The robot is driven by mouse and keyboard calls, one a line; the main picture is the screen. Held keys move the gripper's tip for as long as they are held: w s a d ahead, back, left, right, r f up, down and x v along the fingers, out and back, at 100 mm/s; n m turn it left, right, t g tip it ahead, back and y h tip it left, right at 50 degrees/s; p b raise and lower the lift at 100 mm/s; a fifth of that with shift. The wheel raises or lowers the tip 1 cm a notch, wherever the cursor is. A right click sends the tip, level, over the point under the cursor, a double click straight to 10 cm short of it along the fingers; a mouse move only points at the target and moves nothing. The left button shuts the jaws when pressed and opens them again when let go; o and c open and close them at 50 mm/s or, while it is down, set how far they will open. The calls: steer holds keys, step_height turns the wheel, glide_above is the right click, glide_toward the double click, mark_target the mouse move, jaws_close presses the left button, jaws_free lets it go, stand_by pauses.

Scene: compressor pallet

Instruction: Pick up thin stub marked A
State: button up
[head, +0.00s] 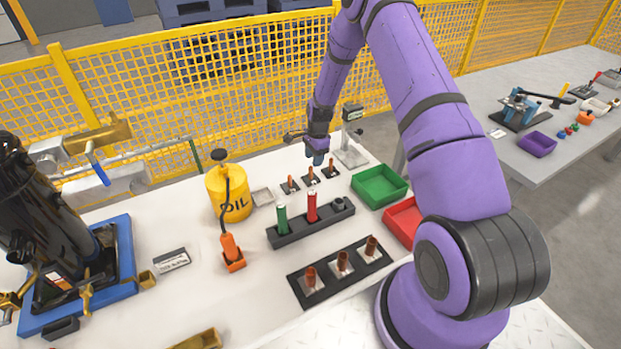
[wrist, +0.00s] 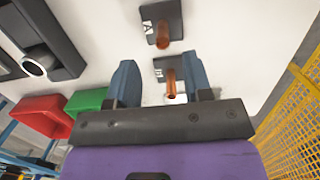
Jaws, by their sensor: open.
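The thin copper stub marked A (wrist: 162,36) stands on a small black plate near the top of the wrist view. In the head view it appears to be the leftmost thin stub (head: 290,182) of the row, though its letter is too small to read there. My gripper (head: 318,161) is open above the row. In the wrist view, my gripper (wrist: 163,75) has a second thin stub (wrist: 171,82) showing between its blue fingers, its label hard to read. Stub A lies beyond the fingertips, apart from them.
A black rack (head: 290,231) with green and red cylinders stands in front of the row. A green bin (head: 379,185) and a red bin (head: 402,221) lie to the right. A yellow oil can (head: 228,193) stands left. A grey stand (head: 351,153) is close behind my gripper.

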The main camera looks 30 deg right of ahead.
mark_target(311, 168)
steer(key=shift+w+a+f, duration=0.1)
steer(key=shift+a+f, duration=0.05)
steer(key=shift+f, duration=0.7)
steer(key=shift+w+a+f, duration=0.1)
steer(key=shift+a+f, duration=0.1)
steer(key=shift+f, duration=0.7)
steer(key=shift+a+f, duration=0.15)
steer(key=shift+f, duration=0.7)
jaws_close()
